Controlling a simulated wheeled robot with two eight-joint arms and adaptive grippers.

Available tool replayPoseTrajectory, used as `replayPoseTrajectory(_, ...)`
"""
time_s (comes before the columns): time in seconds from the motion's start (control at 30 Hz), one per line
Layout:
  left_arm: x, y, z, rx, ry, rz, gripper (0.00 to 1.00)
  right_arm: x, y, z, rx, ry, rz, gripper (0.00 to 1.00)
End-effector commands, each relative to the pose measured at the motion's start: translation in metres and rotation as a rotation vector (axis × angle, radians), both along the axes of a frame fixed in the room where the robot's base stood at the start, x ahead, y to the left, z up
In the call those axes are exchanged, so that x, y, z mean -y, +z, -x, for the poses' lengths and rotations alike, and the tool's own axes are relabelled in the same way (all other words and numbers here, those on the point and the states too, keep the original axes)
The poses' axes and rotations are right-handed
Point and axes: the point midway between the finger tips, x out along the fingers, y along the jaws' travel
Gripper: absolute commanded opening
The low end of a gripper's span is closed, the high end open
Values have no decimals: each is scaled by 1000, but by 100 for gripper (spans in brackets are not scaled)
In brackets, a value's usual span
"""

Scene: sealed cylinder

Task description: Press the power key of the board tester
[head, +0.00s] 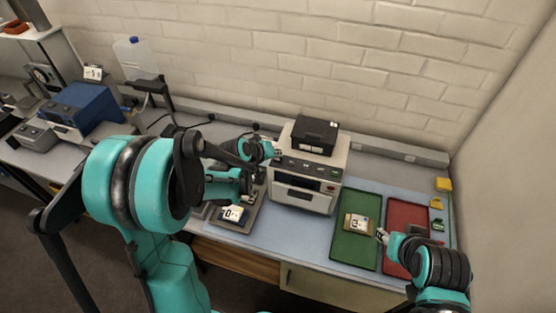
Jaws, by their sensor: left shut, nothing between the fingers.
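The board tester (304,194) is a white box with a dark control panel and a black unit on top, standing on the bench. My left gripper (277,154) is shut and empty, at the upper left end of the tester's control panel (313,172). I cannot tell whether its tips touch the panel. The power key cannot be made out at this size; the gripper covers part of that end. My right gripper (382,237) is low over the right side of the bench, beside a board (358,224) in the green tray; its finger opening is too small to judge.
The green tray (345,252) and a red tray (402,214) lie right of the tester. Another board (234,214) sits on a fixture left of it. Yellow and green small items (442,185) line the right edge. A blue device (82,107) stands far left.

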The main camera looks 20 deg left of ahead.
Motion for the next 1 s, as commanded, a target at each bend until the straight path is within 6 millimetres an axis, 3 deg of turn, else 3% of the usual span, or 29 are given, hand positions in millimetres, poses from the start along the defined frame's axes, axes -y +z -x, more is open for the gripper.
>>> replayPoseTrajectory(1.0,0,-8,0,0,0,0,0,0,-9,0,0,0,0,40)
